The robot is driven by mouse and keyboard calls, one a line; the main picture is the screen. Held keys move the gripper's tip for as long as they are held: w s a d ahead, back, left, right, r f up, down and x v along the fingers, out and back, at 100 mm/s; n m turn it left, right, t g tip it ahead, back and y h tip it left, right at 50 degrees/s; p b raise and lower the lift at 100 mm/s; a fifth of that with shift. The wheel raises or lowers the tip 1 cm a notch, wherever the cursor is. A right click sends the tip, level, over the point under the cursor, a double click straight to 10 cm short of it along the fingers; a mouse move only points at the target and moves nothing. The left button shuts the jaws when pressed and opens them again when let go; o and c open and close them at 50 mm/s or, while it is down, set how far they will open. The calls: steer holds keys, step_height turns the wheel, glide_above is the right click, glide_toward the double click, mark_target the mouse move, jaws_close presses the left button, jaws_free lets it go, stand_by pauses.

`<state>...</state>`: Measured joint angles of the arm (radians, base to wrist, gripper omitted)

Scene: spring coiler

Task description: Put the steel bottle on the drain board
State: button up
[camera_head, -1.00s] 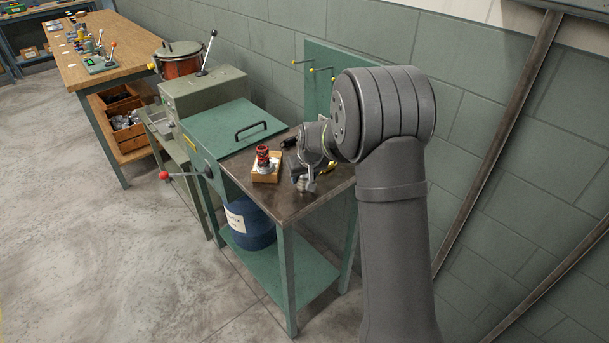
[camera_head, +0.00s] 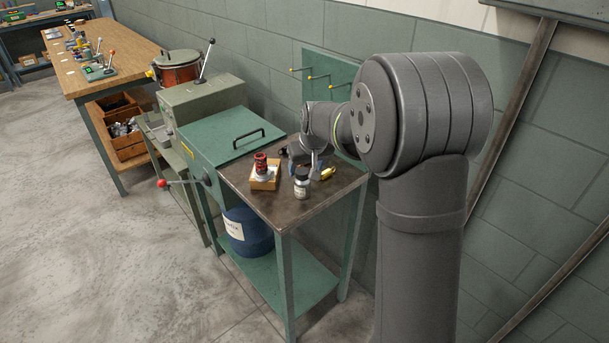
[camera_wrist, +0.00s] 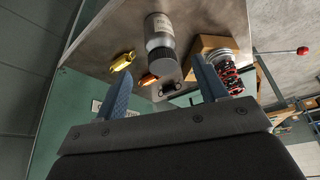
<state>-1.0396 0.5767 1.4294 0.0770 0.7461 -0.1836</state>
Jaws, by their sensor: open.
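The steel bottle (camera_head: 301,186), grey with a dark cap, stands upright on the dark bench top (camera_head: 284,209) near its front edge. In the wrist view the bottle (camera_wrist: 158,32) is beyond the fingertips, its cap turned toward my gripper. My gripper (camera_head: 300,157) is behind the bottle in the head view, toward the wall. In the wrist view my gripper (camera_wrist: 166,76) has its two blue fingers spread, with no object held between them. I cannot surely pick out a drain board in either view.
A red coil part (camera_head: 262,166) stands on a wooden block (camera_head: 264,183) left of the bottle. A yellow item (camera_head: 327,173) lies to its right. The green machine cover (camera_head: 232,138) borders the bench at left. A pegboard with hooks (camera_head: 336,78) stands behind.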

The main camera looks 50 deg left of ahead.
mark_target(303, 180)
steer(key=shift+v, duration=1.2)
steer(key=x, duration=1.2)
steer(key=shift+f, duration=0.3)
step_height(303, 180, up, 3)
steer(key=shift+f, duration=0.25)
steer(key=shift+r, duration=0.4)
steer(key=shift+f, duration=0.1)
steer(key=shift+f, duration=1)
steer(key=v, duration=1)
